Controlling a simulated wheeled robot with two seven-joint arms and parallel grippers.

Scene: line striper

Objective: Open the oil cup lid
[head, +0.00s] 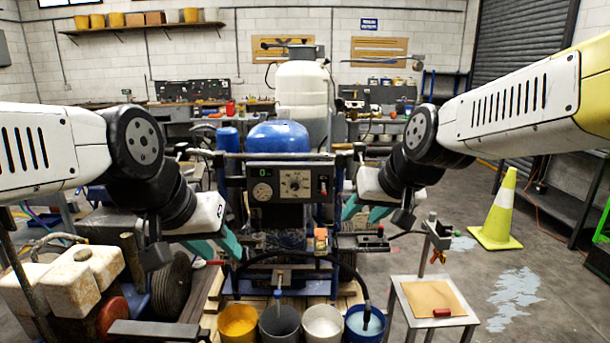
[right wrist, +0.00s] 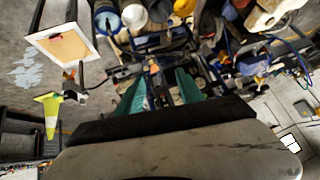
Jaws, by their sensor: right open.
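The blue line striper (head: 282,137) stands in the middle of the head view, with a control panel on its front. A small orange-topped fitting (head: 320,237) sits low on its front, right of centre; I cannot tell for sure that it is the oil cup, or whether a lid is on it. An orange spot also shows just beyond my right fingertips in the right wrist view (right wrist: 154,68). My right gripper (head: 363,212) is open and empty, up and right of the fitting. My left gripper (head: 219,246) looks open and empty, left of the panel.
Several buckets (head: 238,322) stand in a row before the machine. A small stand (head: 432,299) with a tan sheet and a red item is at right. A yellow-green cone (head: 497,212) stands on open floor.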

